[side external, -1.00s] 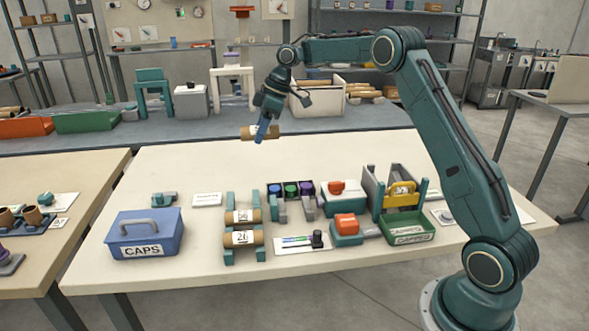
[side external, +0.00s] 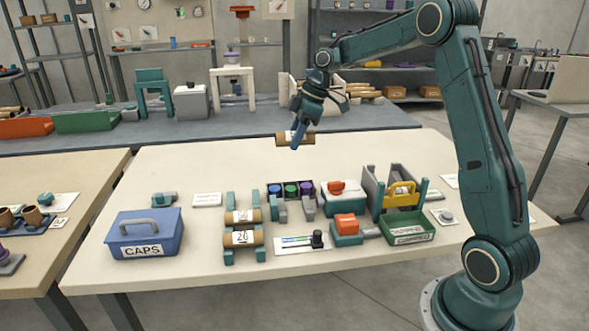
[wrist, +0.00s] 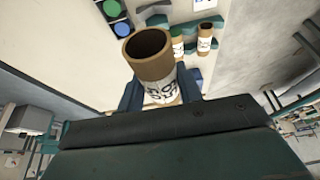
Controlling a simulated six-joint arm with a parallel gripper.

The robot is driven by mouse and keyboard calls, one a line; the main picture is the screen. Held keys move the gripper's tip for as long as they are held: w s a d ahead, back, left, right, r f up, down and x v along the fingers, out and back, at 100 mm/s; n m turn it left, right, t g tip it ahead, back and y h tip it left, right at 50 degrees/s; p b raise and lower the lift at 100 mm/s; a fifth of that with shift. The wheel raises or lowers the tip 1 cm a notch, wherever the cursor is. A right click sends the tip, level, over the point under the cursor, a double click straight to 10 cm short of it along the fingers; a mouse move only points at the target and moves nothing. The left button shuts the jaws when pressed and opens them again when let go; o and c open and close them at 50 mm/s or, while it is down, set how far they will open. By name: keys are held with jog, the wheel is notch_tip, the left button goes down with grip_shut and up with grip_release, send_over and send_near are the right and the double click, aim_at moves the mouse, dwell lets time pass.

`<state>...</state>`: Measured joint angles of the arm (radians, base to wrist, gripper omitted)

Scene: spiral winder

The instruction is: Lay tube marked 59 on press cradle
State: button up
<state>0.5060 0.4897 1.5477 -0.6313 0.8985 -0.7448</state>
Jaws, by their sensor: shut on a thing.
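My gripper (side external: 297,138) is shut on a brown cardboard tube (side external: 284,140) and holds it in the air above the back of the table. A grey and green fixture with a yellow handle (side external: 399,193), which looks like the press, stands at the right of the table, well below and right of the tube. Its cradle is not clear to see.
A teal rack (side external: 230,256) holds two labelled tubes, the front one (side external: 256,238) marked 26 or 28. A blue CAPS box (side external: 143,228), colored cap holders (side external: 290,189), orange-topped devices (side external: 346,222) and a green tray (side external: 408,226) stand around it. The table's back half is clear.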

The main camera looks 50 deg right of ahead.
notch_tip(320, 180, down, 16)
jog(key=shift+r, duration=0.25)
dwell(0.3)
jog(key=shift+f, duration=2.15)
jog(key=shift+f, duration=0.6)
jog(key=o, duration=1)
jog(key=shift+c, duration=0.2)
jog(key=shift+r, duration=0.75)
jog(key=v, duration=1.1)
jog(key=shift+d+r, duration=0.15)
jog(key=shift+r, duration=0.2)
